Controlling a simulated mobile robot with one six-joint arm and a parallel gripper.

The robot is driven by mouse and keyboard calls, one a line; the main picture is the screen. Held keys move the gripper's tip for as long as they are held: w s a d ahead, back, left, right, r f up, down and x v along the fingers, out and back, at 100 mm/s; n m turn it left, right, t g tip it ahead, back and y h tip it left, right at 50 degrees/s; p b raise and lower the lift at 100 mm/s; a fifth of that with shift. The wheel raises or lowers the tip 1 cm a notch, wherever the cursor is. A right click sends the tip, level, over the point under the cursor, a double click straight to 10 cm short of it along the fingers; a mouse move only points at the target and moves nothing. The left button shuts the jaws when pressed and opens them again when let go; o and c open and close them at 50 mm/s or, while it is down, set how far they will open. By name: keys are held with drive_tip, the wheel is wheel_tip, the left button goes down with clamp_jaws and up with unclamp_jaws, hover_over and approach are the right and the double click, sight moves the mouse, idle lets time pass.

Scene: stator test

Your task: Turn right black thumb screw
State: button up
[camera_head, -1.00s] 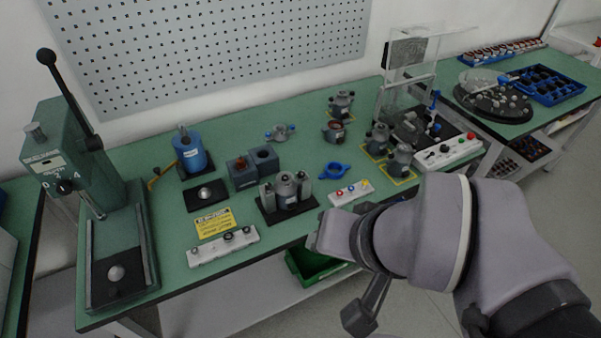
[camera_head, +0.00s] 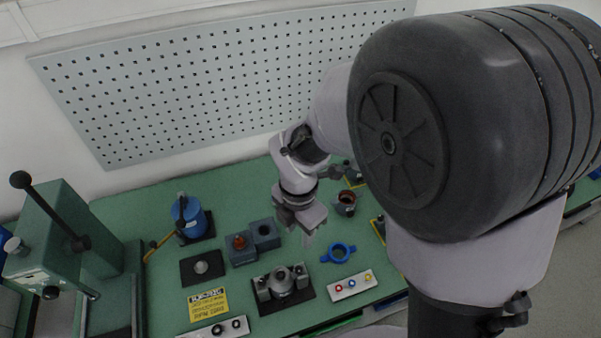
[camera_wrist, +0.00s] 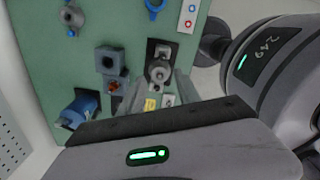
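A grey motor fixture (camera_head: 282,284) with upright side posts sits on a black plate near the front of the bench. It also shows in the wrist view (camera_wrist: 159,70). I cannot make out a black thumb screw on it for sure. A white strip with dark round knobs (camera_head: 236,325) lies at the front left, partly cut off by the picture edge. My gripper (camera_head: 303,232) hangs above the bench, behind and right of the fixture, apart from it. In the wrist view its two pale fingers (camera_wrist: 158,92) look spread with nothing between them.
A blue ring (camera_head: 338,253) and a white button strip (camera_head: 352,286) lie right of the fixture. Dark grey blocks (camera_head: 254,242) and a blue cylinder (camera_head: 188,215) stand behind left. A green press (camera_head: 62,240) stands far left. My arm hides the bench's right side.

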sight(298, 269)
drive_tip(key=f+b, duration=0.1)
drive_tip(key=f, duration=0.4)
drive_tip(key=f+b, duration=0.2)
drive_tip(key=f, duration=0.4)
drive_tip(key=s+f+b, duration=0.1)
drive_tip(key=f+b, duration=0.1)
drive_tip(key=f, duration=0.4)
drive_tip(key=shift+a+f, duration=0.15)
drive_tip(key=shift+f, duration=0.1)
clamp_jaws()
